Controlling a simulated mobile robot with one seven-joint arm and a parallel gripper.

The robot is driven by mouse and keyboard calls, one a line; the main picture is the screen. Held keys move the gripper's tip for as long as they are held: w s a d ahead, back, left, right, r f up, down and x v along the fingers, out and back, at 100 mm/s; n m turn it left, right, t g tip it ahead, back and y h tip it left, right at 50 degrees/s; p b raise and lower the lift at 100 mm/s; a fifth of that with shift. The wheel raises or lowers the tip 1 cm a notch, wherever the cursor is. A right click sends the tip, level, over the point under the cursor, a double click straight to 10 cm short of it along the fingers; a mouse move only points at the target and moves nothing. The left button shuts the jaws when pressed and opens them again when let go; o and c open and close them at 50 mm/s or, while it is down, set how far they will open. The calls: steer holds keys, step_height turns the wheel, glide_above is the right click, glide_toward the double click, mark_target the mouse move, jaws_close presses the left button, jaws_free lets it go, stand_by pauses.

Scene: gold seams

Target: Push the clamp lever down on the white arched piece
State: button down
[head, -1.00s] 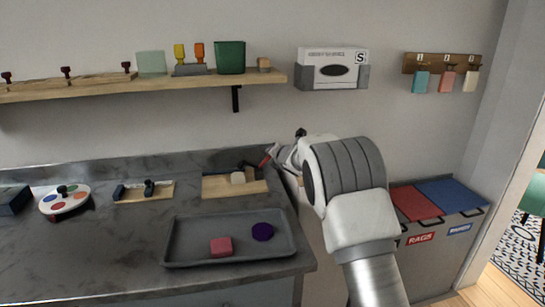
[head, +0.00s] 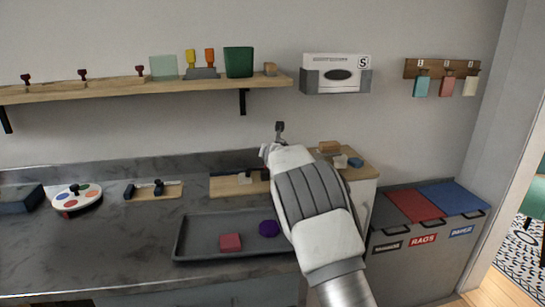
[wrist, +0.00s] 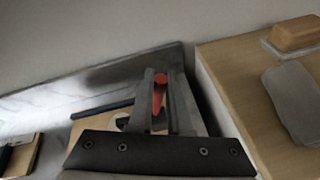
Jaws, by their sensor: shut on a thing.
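The wooden clamp board (head: 224,187) lies at the back of the grey counter, left of my arm. A small pale part, probably the white arched piece, sits on it; in the wrist view a bit of this white piece (wrist: 122,123) shows beside my left finger. The red clamp lever (wrist: 158,92) shows between the two fingers of my gripper (wrist: 160,80), which is shut on it. In the head view my arm hides the fingers and lever. The lever's lower end and its joint are hidden behind the fingers.
A grey tray (head: 190,249) with a pink block (head: 230,242) and a purple disc (head: 268,228) lies in front of the board. A wooden-topped cabinet (head: 371,165) with small blocks stands right of my arm. The back wall is close behind.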

steer(key=shift+s+a+r+n, duration=0.15)
steer(key=shift+a+n, duration=0.15)
steer(key=shift+a, duration=0.2)
steer(key=c, duration=0.9)
jaws_free()
steer(key=shift+o, duration=0.2)
steer(key=shift+d, duration=0.15)
steer(key=shift+s+b, duration=0.45)
steer(key=shift+b, duration=0.2)
steer(key=b+v, duration=0.5)
steer(key=v, duration=1.1)
steer(key=shift+s+r+b, duration=0.2)
steer(key=shift+b, duration=0.15)
